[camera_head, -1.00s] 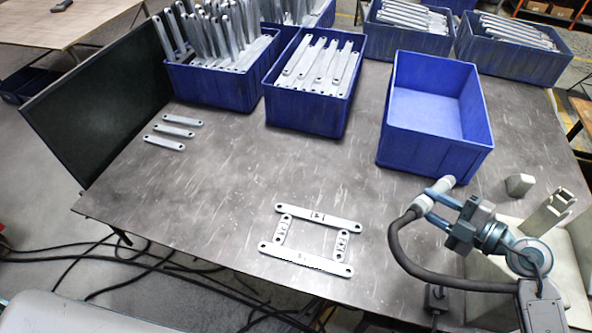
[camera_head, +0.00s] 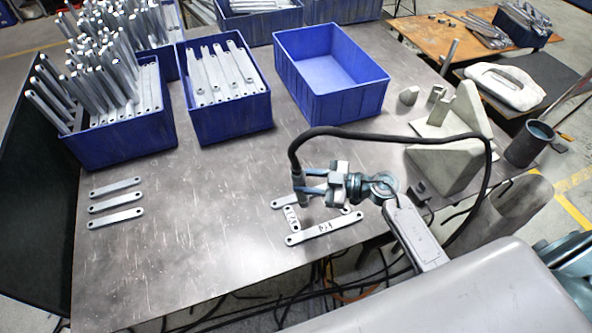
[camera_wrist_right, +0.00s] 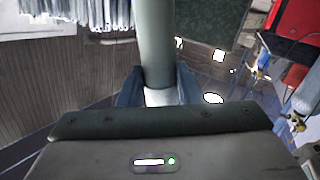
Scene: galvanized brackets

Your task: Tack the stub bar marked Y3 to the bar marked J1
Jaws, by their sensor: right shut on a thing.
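Several flat grey bars lie near the table's front edge. A long front bar (camera_head: 324,229) has a mark I cannot read surely. A long back bar (camera_head: 284,202) is partly covered by my right gripper (camera_head: 313,187). A left stub bar (camera_head: 291,218) lies between them; a right stub bar (camera_head: 346,210) is mostly hidden. I cannot tell which bars carry Y3 and J1. My right gripper is shut on a torch (camera_head: 298,188) with a black hose, over the back bar's left part. The torch's grey body (camera_wrist_right: 155,45) stands between the fingers in the right wrist view. My left gripper is not in view.
Three loose bars (camera_head: 115,201) lie at the table's left. Blue crates of bars (camera_head: 230,130) and an empty blue crate (camera_head: 345,105) stand behind. Pale blocks (camera_head: 445,155) stand at right. The hose (camera_head: 410,136) arches over the table. The left middle of the table (camera_head: 215,225) is clear.

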